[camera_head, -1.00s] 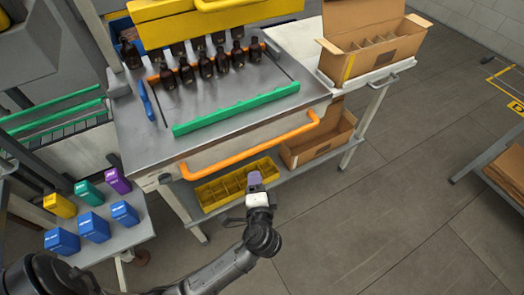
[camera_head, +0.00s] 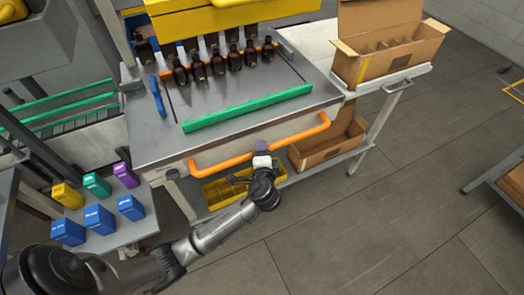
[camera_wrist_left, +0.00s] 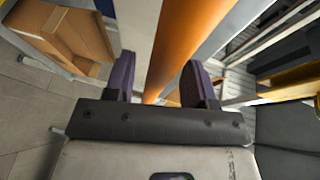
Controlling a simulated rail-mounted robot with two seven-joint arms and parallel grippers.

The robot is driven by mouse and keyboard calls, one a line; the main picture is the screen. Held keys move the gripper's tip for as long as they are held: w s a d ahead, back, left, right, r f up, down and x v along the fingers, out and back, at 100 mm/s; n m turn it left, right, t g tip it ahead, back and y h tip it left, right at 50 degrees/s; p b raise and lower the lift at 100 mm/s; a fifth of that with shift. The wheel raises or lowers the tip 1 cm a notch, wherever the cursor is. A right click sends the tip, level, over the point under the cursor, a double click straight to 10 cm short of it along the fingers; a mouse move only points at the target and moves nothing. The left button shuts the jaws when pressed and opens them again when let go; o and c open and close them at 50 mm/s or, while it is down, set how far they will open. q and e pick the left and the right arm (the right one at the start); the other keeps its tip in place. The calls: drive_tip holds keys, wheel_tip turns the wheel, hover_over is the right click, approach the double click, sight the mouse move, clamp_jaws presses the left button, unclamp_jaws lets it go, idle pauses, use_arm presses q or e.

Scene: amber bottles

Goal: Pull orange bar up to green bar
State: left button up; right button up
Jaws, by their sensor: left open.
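An orange bar shaped like a handle (camera_head: 218,165) runs along the front of the steel table. A second, thin orange bar (camera_head: 268,46) lies on the table top behind a row of amber bottles (camera_head: 215,64). A green bar (camera_head: 250,106) lies across the table top near its front edge. My right gripper is not shown.
A yellow divided bin (camera_head: 222,190) and a cardboard box (camera_head: 330,146) are on the shelf below. An open carton (camera_head: 388,45) stands on the side table at right. Coloured boxes (camera_head: 100,218) sit on a small table at left. A blue-handled tool (camera_head: 157,96) lies left of the bottles.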

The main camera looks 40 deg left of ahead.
use_arm(q)
drive_tip(key=shift+w+a+f, duration=0.1)
drive_tip(key=shift+w+a, duration=0.2)
drive_tip(key=shift+c, duration=0.3)
clamp_jaws()
